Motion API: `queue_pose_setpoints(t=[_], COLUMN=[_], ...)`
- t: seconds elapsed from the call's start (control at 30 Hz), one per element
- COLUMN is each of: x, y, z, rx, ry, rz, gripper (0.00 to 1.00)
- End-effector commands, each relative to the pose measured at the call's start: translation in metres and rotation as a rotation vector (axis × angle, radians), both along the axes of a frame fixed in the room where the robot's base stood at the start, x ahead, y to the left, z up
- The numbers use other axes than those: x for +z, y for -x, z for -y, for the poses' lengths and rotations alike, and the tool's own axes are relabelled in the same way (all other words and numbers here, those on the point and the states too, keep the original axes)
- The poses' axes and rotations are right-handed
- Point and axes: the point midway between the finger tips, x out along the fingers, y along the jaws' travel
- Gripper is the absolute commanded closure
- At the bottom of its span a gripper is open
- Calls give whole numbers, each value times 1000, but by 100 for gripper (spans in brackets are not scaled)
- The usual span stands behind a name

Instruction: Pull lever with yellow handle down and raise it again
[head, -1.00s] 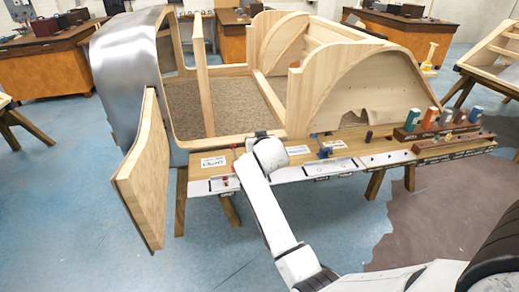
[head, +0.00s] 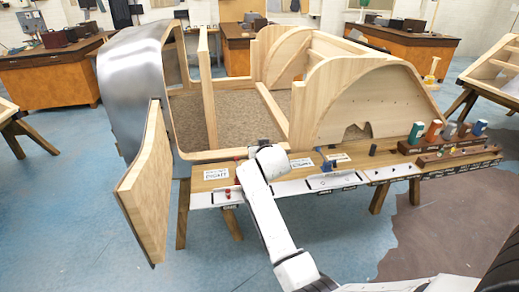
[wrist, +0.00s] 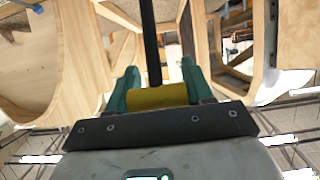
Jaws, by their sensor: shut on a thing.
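The yellow handle (wrist: 157,96) lies crosswise between the green fingers of my gripper (wrist: 160,85) in the wrist view. My gripper is shut on it. The black lever rod (wrist: 150,42) runs from the handle toward the top of the picture. In the head view my white arm reaches to the front edge of the wooden board (head: 205,185). There the arm hides the yellow handle and my fingers.
The wooden car bodyframe (head: 345,100) stands behind the board. An open wooden door (head: 145,190) juts out at left. A blue clamp-like item (head: 326,165) and a rack of coloured cans (head: 440,155) lie right of my arm.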

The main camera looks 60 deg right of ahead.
Motion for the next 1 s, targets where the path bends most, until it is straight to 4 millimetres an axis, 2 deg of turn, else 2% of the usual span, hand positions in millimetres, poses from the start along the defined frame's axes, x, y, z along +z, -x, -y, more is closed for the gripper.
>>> queue_pose_setpoints(t=[0.03, 0.8, 0.83, 1.0], x=[-12, -13, -13, -9], y=[2, 3, 3, 2], z=[-1, -1, -1, -1], rx=[-1, -3, -2, -1], ry=[-17, -20, -20, -14], rz=[-14, -16, -17, -11], gripper=[100, 100, 46, 30])
